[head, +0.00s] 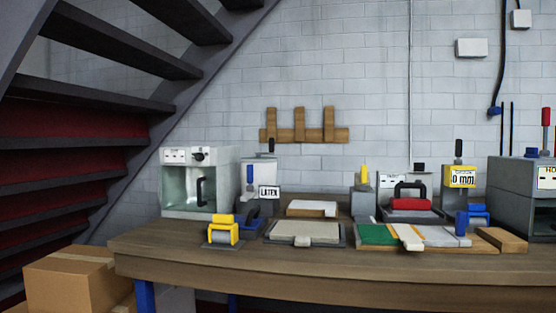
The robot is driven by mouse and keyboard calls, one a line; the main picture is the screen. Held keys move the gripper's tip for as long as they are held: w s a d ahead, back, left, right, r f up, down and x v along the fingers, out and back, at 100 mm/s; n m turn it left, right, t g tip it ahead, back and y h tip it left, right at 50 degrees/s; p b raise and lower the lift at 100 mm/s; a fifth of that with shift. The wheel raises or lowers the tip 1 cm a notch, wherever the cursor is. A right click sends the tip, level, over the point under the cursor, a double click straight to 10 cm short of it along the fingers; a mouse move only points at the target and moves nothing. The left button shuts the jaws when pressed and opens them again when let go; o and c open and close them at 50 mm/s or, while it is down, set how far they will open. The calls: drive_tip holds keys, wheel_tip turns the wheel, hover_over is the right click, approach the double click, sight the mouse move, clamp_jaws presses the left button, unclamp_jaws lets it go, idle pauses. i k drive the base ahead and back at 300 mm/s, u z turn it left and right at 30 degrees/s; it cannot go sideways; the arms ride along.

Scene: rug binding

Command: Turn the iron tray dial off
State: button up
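A red block with a black arched handle, which looks like the iron (411,203), sits on a dark tray (412,216) right of the middle of the workbench. Behind it stands a small pale panel (393,180) with a label too small to read. I cannot make out a dial on the tray or its setting. A round black knob (198,156) shows on the top front of a white box with a glass front (180,184) at the bench's left. My gripper is not in view.
A large grey machine (515,205) stands at right. Cardboard boxes (75,285) and stairs (85,100) are at left.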

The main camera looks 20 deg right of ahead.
sight(418, 166)
drive_tip(key=u, duration=0.25)
drive_tip(key=k, duration=1.3)
drive_tip(key=z, duration=1.35)
drive_tip(key=i, duration=1)
drive_tip(key=z, duration=0.05)
